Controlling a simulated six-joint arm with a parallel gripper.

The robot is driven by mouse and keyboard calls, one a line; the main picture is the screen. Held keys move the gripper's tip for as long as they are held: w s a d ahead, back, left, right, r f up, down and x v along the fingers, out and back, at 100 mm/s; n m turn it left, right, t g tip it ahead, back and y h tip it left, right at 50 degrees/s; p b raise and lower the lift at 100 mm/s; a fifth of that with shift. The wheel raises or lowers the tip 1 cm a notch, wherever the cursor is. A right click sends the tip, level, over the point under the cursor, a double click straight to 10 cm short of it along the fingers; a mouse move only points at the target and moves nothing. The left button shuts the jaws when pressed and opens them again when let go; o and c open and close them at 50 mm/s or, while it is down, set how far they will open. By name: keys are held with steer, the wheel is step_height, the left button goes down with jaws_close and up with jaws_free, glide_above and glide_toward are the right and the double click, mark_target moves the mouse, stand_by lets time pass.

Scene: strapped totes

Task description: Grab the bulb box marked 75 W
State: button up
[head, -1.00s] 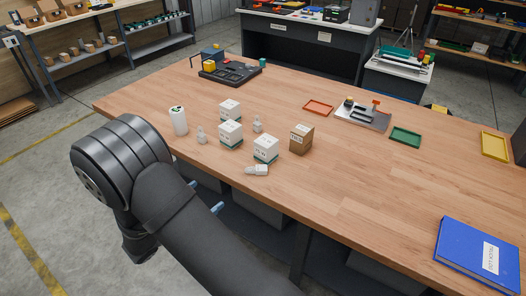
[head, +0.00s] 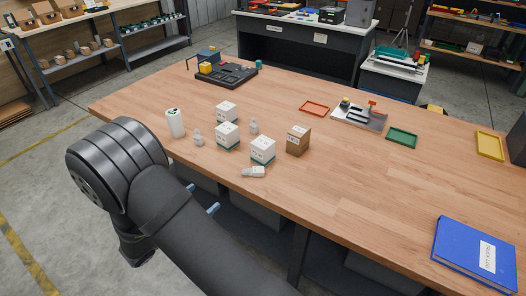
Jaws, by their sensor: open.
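Three white bulb boxes with teal bases stand close together on the wooden table: a back one (head: 226,111), a middle one (head: 227,135) and a front one (head: 262,150). A brown box (head: 298,140) stands to the right of the front one. Each has a small printed label, too small to read, so I cannot tell which is marked 75 W. My gripper (head: 202,198) is mostly hidden behind my arm. Only its two bluish fingertips show, apart and empty, beyond the table's near edge, to the lower left of the boxes.
Pale bulbs stand among the boxes (head: 197,138) (head: 254,126), and another lies in front (head: 254,172). A white canister (head: 175,123) stands to the left.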

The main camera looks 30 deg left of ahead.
steer(key=shift+c, duration=0.3)
step_height(320, 180, up, 16)
steer(key=r+m+g+y, duration=0.1)
steer(key=m+g+y, duration=0.1)
steer(key=m+g, duration=1.6)
glide_above(264, 143)
step_height(264, 143, down, 12)
steer(key=shift+a+f, duration=0.1)
steer(key=shift+f, duration=0.1)
steer(key=shift+w+a+f, duration=0.1)
steer(key=shift+a+f, duration=0.05)
steer(key=shift+f, duration=1.2)
steer(key=shift+w+a+f, duration=0.1)
steer(key=shift+f, duration=1.2)
steer(key=c, duration=1.1)
steer(key=shift+r, duration=0.15)
